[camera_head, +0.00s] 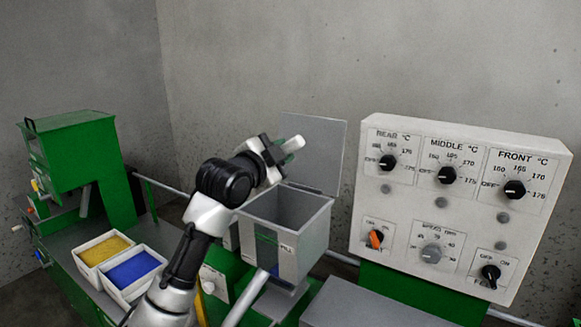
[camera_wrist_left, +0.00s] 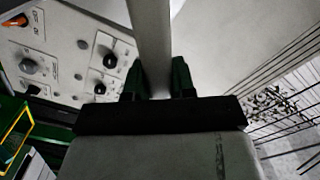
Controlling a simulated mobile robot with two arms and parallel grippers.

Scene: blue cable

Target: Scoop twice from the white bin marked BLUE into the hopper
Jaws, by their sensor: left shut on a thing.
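My left gripper (camera_head: 274,151) is raised above the open grey hopper (camera_head: 312,237), near its upright lid (camera_head: 318,150). It is shut on a pale bar (camera_head: 293,144), which looks like a scoop handle. The bar also shows in the left wrist view (camera_wrist_left: 151,35), between the dark green fingers (camera_wrist_left: 157,82). I cannot make out a scoop bowl or any load. The white bin with blue pellets (camera_head: 121,285) stands at the lower left, beside my left arm. Its marking cannot be read. The hopper's inside bottom is hidden. My right gripper is not in view.
A white bin with yellow pellets (camera_head: 82,255) stands beside the blue one on a grey bench. A green machine (camera_head: 77,155) is at the far left. A white control panel with knobs (camera_head: 455,210) stands right of the hopper. Grey walls are behind.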

